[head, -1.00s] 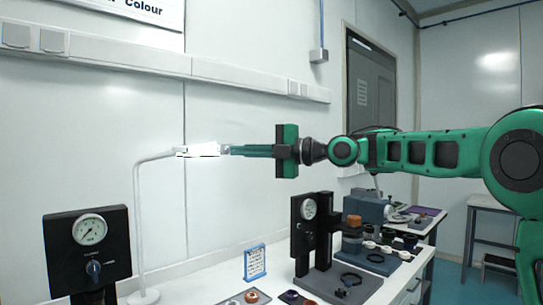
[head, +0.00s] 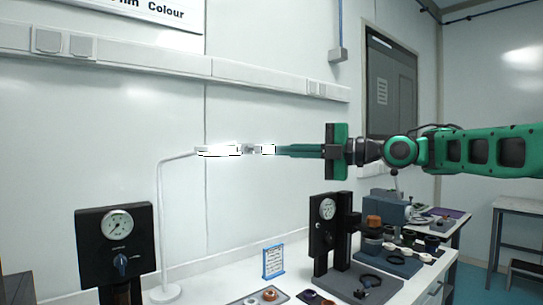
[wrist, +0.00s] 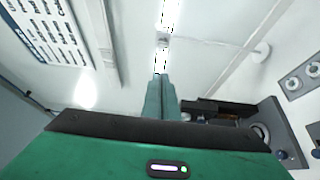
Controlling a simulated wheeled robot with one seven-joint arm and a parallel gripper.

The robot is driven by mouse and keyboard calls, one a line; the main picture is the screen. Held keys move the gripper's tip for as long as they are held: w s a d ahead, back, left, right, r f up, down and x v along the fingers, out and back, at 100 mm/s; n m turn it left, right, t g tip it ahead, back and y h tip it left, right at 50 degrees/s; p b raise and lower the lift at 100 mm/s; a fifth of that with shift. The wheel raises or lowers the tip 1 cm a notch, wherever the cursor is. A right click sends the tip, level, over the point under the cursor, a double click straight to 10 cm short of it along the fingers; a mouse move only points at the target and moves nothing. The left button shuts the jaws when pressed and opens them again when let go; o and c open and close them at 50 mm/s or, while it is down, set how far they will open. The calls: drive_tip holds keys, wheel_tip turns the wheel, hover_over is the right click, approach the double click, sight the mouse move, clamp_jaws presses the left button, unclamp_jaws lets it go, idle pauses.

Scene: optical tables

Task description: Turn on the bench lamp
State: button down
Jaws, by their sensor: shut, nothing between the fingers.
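The bench lamp (head: 160,225) has a thin white post on a round base and a head (head: 219,150) that shows blown-out bright white. Its bright head also shows at the top of the wrist view (wrist: 171,14). A small grey piece (head: 250,149) sits at the head's right end; I cannot tell its exact shape. My gripper (head: 272,150) points left at the lamp head's height, its green fingers together and empty. A short bright white patch lies between the grey piece and the fingers. I cannot tell whether it is lamp or lit fingertip, nor whether they touch.
A black gauge panel (head: 117,252) stands at the front left. A second gauge stand (head: 327,235), a small blue-framed sign (head: 273,262) and small parts stand on the white bench below my arm. The wall with its trunking (head: 150,60) is behind the lamp.

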drive_tip(key=shift+d, duration=1.1)
drive_tip(key=d+f+m+t+h, duration=0.3)
drive_tip(key=d+f+m+h, duration=0.8)
drive_tip(key=d+f+m, duration=0.55)
drive_tip(key=s+d+f+m+g+h, duration=0.35)
drive_tip(key=s+d+f+m, duration=0.55)
drive_tip(key=s+d+f, duration=0.45)
drive_tip(key=s+d+f+m+g, duration=0.2)
drive_tip(key=s+f+m, duration=0.2)
drive_tip(key=s, duration=0.4)
drive_tip(key=s+d+f+m+g+h, duration=0.1)
drive_tip(key=s+d+f+m+g, duration=0.1)
drive_tip(key=s, duration=0.7)
drive_tip(key=s+d+f+m+g+h, duration=0.1)
drive_tip(key=s+d+f+m+g, duration=0.1)
drive_tip(key=s+f+m, duration=0.4)
drive_tip(key=s+d+m, duration=0.1)
drive_tip(key=s, duration=0.2)
drive_tip(key=shift+s+d, duration=0.2)
drive_tip(key=shift+d, duration=0.15)
